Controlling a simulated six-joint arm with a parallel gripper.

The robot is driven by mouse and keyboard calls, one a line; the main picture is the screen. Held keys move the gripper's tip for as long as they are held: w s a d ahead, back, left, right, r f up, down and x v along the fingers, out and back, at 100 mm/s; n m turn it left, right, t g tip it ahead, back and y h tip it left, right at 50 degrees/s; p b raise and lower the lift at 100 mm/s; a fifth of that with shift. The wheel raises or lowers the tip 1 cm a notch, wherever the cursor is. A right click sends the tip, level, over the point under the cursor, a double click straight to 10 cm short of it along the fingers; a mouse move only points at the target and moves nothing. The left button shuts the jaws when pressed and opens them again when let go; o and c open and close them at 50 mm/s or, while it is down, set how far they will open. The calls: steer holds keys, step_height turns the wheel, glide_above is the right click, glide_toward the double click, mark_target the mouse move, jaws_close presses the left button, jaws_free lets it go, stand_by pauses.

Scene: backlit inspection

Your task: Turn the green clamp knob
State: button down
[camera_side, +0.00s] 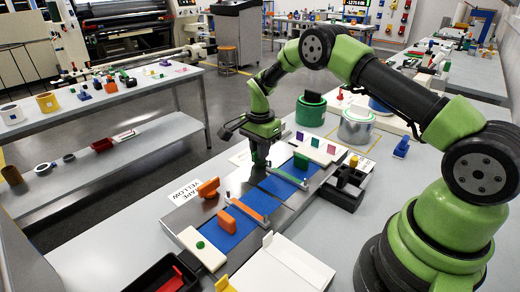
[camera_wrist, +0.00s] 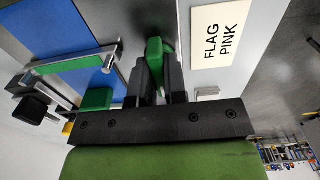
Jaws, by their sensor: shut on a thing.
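The green clamp knob (camera_wrist: 154,58) shows in the wrist view between the two dark fingers of my gripper (camera_wrist: 157,75), which is shut on it. In the side view my gripper (camera_side: 259,162) points down at the far edge of the blue strip and largely hides the knob. The green clamp bar (camera_wrist: 75,62) lies across the blue strip beside the knob; it also shows in the side view (camera_side: 289,178). How far the knob is turned cannot be told.
A green block (camera_side: 301,161) and an orange block (camera_side: 227,220) sit on the blue strip (camera_side: 235,238). An orange knob (camera_side: 208,188) stands near the orange bar (camera_side: 246,211). A black organizer (camera_side: 346,188) and a white panel with colored squares (camera_side: 315,149) are to the right.

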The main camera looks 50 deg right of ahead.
steer(key=shift+n, duration=0.3)
steer(key=n, duration=0.8)
steer(key=shift+n, duration=0.4)
steer(key=n, duration=0.4)
steer(key=shift+n, duration=2.2)
steer(key=c, duration=1.2)
jaws_free()
steer(key=shift+o, duration=0.2)
steer(key=shift+r, duration=0.1)
